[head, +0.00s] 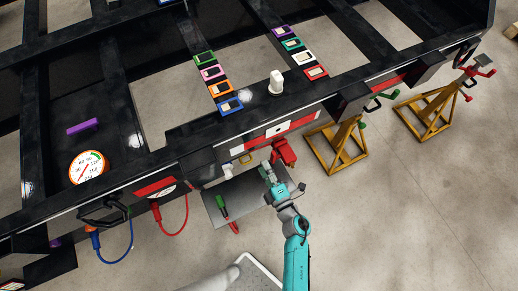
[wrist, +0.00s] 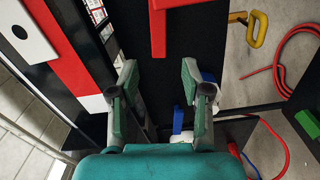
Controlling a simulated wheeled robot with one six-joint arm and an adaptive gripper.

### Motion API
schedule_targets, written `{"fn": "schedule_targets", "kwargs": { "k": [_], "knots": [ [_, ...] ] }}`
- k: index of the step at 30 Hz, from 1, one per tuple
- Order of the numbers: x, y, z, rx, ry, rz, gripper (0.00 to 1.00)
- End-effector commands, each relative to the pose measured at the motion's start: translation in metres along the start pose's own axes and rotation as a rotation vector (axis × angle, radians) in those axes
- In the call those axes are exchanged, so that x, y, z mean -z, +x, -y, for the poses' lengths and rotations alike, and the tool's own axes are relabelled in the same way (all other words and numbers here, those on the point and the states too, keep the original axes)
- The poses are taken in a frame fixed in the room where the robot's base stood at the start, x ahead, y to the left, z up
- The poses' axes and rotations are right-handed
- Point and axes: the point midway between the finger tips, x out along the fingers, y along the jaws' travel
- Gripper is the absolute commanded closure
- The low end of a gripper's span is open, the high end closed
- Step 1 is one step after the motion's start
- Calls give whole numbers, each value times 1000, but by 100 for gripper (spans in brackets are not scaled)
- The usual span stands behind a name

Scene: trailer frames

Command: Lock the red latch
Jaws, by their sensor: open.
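The red latch (head: 284,152) sits on the front face of the black trailer frame, right of the middle in the head view. My gripper (head: 267,172) is just below and left of the latch in the head view. It is open and empty in the wrist view (wrist: 160,85), with clear space between its two fingers. I see no contact with the latch; its far side is hidden.
A grey shelf (head: 250,193) with green and red pieces is below. Red (head: 175,232) and blue (head: 115,258) hoses hang left. Yellow jack stands (head: 345,150) are right. The floor in front is open.

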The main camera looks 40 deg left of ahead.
Motion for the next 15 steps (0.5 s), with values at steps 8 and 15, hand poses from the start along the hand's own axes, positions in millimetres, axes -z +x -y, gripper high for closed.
{"fn": "schedule_targets", "kwargs": {
  "k": [8, 15],
  "knots": [
    [0, -35, 0, 0, 0, 1, 52],
    [0, -40, 0, 0, -1, -1, 52]
  ]
}}
